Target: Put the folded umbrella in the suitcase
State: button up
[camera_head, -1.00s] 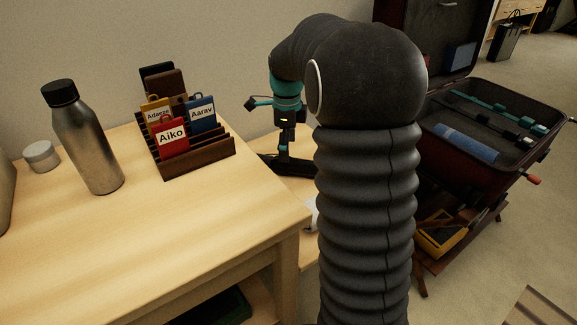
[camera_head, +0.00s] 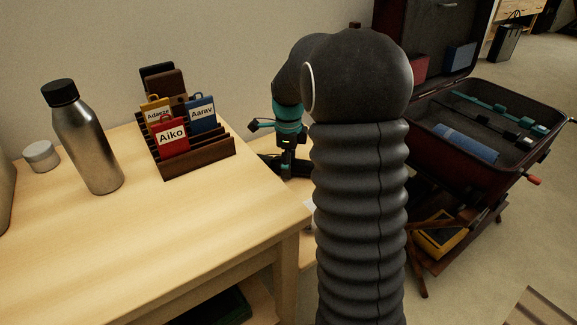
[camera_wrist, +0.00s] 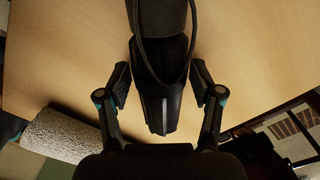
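The folded umbrella (camera_wrist: 158,88) is black, with a strap loop, and lies on a light wooden surface in the wrist view. My gripper (camera_wrist: 160,82) is open, with one finger on each side of the umbrella and a narrow gap visible on both sides. In the head view my gripper (camera_head: 288,165) is low over the dark umbrella (camera_head: 268,163), partly hidden behind my arm. The open suitcase (camera_head: 460,165) is dark red with a dark lining and stands at the right on a wooden rack.
In the suitcase lie a blue rolled item (camera_head: 465,143) and teal-ended straps. The near table holds a steel bottle (camera_head: 88,140), a small jar (camera_head: 41,155) and a rack (camera_head: 205,157) with name tags. A yellow-edged box (camera_head: 440,240) sits below the suitcase.

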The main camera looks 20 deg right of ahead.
grip_shut()
jog(key=shift+r, duration=0.15)
